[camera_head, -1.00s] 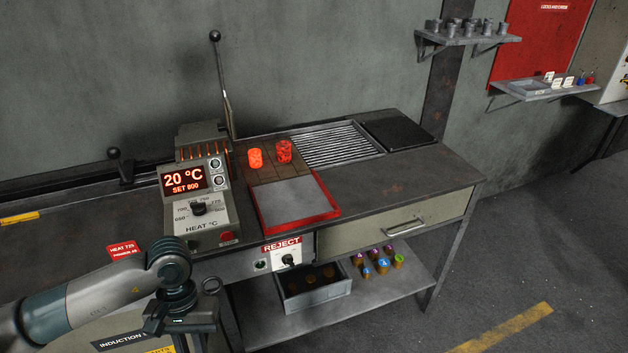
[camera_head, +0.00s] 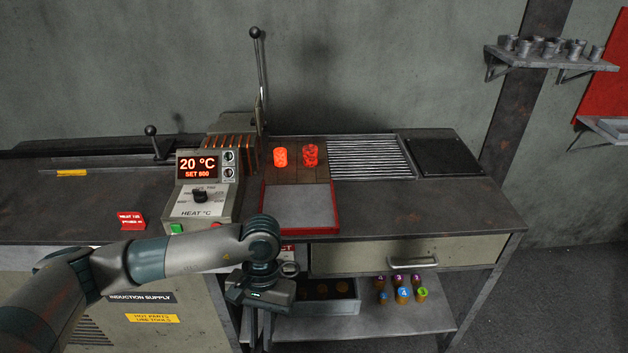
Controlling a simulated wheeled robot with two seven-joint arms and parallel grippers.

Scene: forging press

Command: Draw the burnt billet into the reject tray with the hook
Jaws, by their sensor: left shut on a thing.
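Two glowing orange-red billets stand on the brick tiles behind the reject tray. The left billet (camera_head: 280,157) is evenly bright; the right one (camera_head: 310,154) is mottled with dark patches and looks like the burnt one. The red-rimmed reject tray (camera_head: 300,207) is in front of them, its grey floor empty. My left gripper (camera_head: 262,292) is low in front of the bench, below the tray. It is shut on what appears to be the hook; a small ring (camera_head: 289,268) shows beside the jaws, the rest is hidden. My right gripper is not in view.
The heater control box (camera_head: 200,195) reads 20 °C and stands left of the tray. A slatted grate (camera_head: 370,158) and a black plate (camera_head: 447,157) lie to the right. The bench top right of the tray is clear. Small coloured-top pieces (camera_head: 403,295) stand on the lower shelf.

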